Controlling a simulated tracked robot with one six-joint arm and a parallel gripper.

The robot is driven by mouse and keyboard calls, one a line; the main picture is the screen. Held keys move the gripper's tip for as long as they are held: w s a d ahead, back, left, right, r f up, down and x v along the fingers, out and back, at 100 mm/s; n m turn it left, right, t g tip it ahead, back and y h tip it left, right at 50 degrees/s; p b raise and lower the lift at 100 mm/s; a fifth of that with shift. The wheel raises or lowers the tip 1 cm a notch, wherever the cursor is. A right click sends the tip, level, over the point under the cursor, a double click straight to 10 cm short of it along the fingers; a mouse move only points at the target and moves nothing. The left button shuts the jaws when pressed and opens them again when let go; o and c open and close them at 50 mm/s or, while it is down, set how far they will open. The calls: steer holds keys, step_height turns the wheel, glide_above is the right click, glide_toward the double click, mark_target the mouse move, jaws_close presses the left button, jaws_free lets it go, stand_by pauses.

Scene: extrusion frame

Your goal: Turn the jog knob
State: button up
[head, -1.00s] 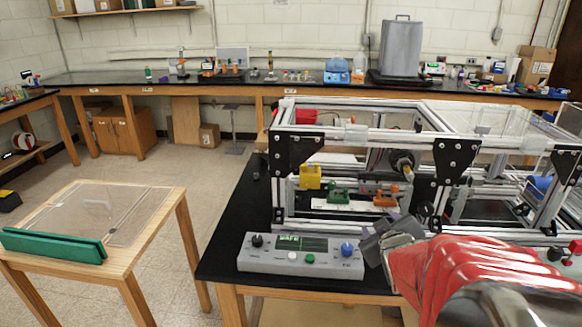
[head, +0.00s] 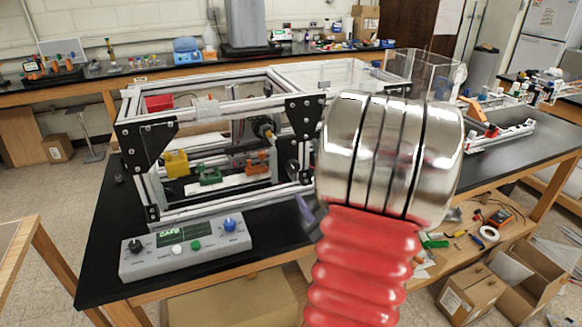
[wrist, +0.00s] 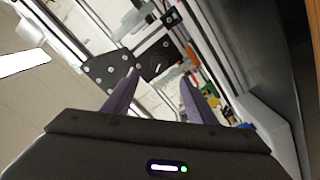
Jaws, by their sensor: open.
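The grey control panel (head: 190,262) lies near the front edge of the black bench. It carries a blue knob (head: 229,225) at its right end, a black knob (head: 135,246) at its left end, a white and a green button, and a lit green display. The labels are too small to read, so I cannot tell which knob is the jog knob. My gripper (wrist: 158,76) is open and empty in the wrist view, its purple fingers apart and aimed toward the frame. In the head view my arm mostly hides it; a purple finger shows right of the blue knob, apart from it.
The extrusion frame (head: 215,90) stands right behind the panel, with yellow, green and orange parts inside. A clear box (head: 425,75) is to the right. The floor left of the bench is open, beside a wooden table (head: 30,265).

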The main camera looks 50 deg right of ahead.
mark_target(293, 169)
steer(key=shift+w, duration=0.1)
steer(key=x, duration=1.3)
steer(key=shift+w+d, duration=0.15)
steer(key=shift+w, duration=0.15)
steer(key=shift+c, duration=0.7)
steer(key=c, duration=0.9)
